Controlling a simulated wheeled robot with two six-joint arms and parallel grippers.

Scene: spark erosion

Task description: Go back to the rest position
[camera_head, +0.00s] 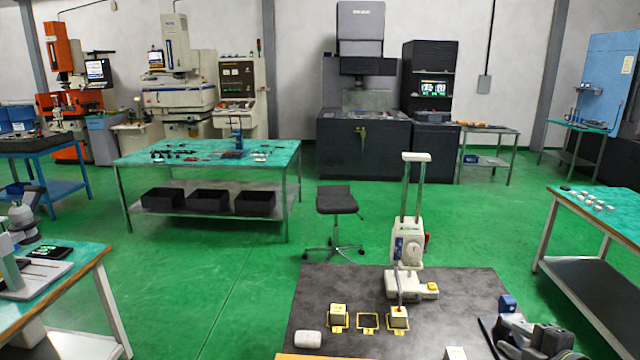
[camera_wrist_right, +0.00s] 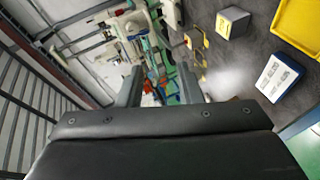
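My right gripper (camera_head: 498,328) is at the lower right of the head view, over the right part of the dark work table (camera_head: 450,300). In the right wrist view its two grey fingers (camera_wrist_right: 160,82) stand apart with nothing held between them. My left gripper does not show in the head view. No task object is named.
Three yellow square frames lie on the table; the middle one (camera_head: 368,321) is empty, the others hold blocks (camera_head: 338,312) (camera_head: 398,318). A white machine (camera_head: 408,242) stands behind. A white cylinder (camera_head: 308,339) lies left; a blue box (camera_head: 507,303) is near my right gripper.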

